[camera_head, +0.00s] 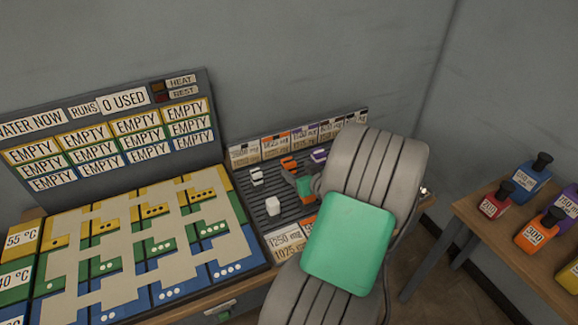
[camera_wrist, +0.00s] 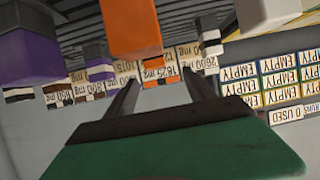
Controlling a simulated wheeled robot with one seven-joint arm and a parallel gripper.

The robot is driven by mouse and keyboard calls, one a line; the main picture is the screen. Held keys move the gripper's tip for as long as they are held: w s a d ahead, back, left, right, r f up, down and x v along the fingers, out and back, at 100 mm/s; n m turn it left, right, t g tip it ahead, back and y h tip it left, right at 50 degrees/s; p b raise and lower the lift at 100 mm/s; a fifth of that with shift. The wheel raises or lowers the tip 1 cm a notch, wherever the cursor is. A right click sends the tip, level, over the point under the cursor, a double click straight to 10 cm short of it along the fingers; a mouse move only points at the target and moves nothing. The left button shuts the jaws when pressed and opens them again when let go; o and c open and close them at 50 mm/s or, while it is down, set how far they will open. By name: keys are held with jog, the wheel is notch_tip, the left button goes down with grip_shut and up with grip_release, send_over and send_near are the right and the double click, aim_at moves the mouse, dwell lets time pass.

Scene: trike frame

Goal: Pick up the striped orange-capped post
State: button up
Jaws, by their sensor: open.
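Orange-capped posts (camera_head: 289,163) stand on the dark slatted rack, just left of my arm in the head view. In the wrist view, which looks upside down, a large orange cap (camera_wrist: 132,25) hangs close at the top, a little left of the space between my fingers. Its stripes and lower body are not clear there. My gripper (camera_wrist: 161,92) is open, its two dark fingers spread with nothing between them. The fingertips look apart from the orange cap. In the head view my arm hides much of the gripper and the right part of the rack.
White-capped (camera_head: 273,205) and purple-capped (camera_head: 319,155) posts stand nearby. A label strip (camera_head: 275,146) backs the rack. A patterned board (camera_head: 140,245) and sign panel (camera_head: 105,130) are left. A table with coloured bottles (camera_head: 495,199) is right.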

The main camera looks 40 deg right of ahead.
aim_at(290, 162)
jog(key=shift+h, duration=0.3)
jog(key=x, duration=0.2)
jog(key=p+x, duration=0.1)
jog(key=x, duration=0.2)
jog(key=p+x, duration=0.1)
jog(key=x, duration=0.1)
jog(key=shift+w+d+f, duration=0.1)
jog(key=shift+w+d, duration=0.05)
jog(key=shift+d, duration=0.25)
jog(key=shift+c, duration=0.3)
grip_shut()
